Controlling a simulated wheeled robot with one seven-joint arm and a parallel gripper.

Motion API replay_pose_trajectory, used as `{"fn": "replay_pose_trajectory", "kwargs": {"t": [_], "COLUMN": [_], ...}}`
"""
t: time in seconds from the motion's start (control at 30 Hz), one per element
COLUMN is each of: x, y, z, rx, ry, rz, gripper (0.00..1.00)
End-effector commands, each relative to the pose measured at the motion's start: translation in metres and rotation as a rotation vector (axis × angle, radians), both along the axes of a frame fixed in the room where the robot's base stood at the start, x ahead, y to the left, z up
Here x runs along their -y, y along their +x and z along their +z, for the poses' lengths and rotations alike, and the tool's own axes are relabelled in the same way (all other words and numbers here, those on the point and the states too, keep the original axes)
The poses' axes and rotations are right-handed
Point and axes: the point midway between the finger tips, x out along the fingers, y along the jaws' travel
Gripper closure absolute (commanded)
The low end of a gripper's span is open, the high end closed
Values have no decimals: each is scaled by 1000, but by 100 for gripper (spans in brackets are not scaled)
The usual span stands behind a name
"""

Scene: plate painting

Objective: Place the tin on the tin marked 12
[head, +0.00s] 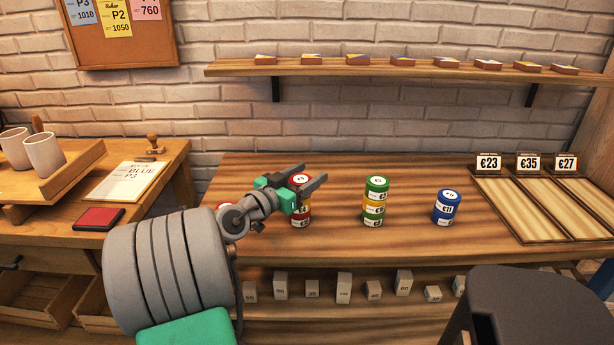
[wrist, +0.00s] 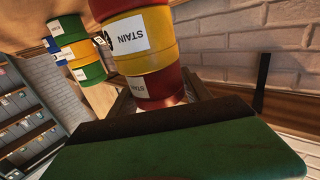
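A stack with a red tin on top (head: 301,179), then yellow and red, stands left of centre on the workbench, partly hidden by my gripper. My gripper (head: 307,181) is at the top red tin, with one finger on each side. In the wrist view the picture is upside down, and the red tin (wrist: 158,88) sits between my fingers with what looks like a small gap. A green-yellow-green stack (head: 375,202) stands in the middle. A blue stack of two (head: 446,207) stands to its right. I cannot read a clear 12 on any tin.
Three price-marked wooden trays (head: 536,212) lie at the right of the bench (head: 340,235). A shelf (head: 400,70) with small boxes is on the wall above. A dark stool (head: 535,305) stands in front at the right. The bench between the stacks is clear.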

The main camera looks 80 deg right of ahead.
Motion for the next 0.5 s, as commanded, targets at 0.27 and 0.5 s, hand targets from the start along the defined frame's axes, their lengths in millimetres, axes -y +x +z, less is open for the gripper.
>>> {"fn": "replay_pose_trajectory", "kwargs": {"t": [0.27,0.5], "x": [0,0], "y": [0,0], "z": [0,3], "rx": [0,-2], "ry": [0,2], "rz": [0,0], "gripper": [27,27]}}
